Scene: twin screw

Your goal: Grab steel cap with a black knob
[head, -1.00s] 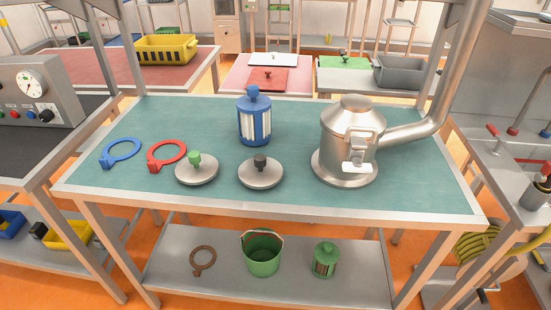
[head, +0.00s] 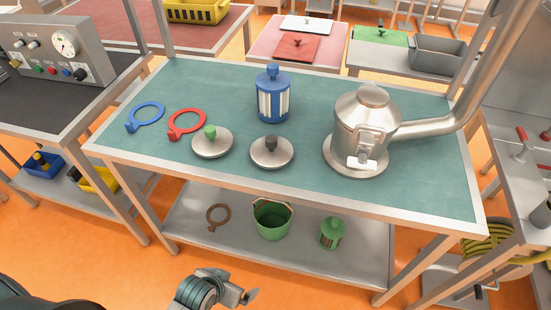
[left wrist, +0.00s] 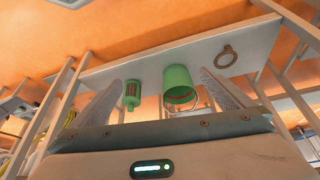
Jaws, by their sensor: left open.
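The steel cap with the black knob (head: 272,153) lies on the green-topped table, knob up, toward the front edge. To its left lies a similar steel cap with a green knob (head: 212,142). My left gripper (head: 250,297) is low at the bottom of the head view, in front of the table and well away from the cap. In the left wrist view its two fingers (left wrist: 160,80) stand apart with nothing between them. The caps do not show in the left wrist view. My right gripper is not in view.
A blue canister (head: 273,95), a red ring clamp (head: 187,124), a blue ring clamp (head: 146,116) and a steel vessel with a pipe (head: 362,128) stand around the caps. The lower shelf holds a green bucket (head: 271,219), a green lantern (head: 332,233) and a brown ring (head: 218,216).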

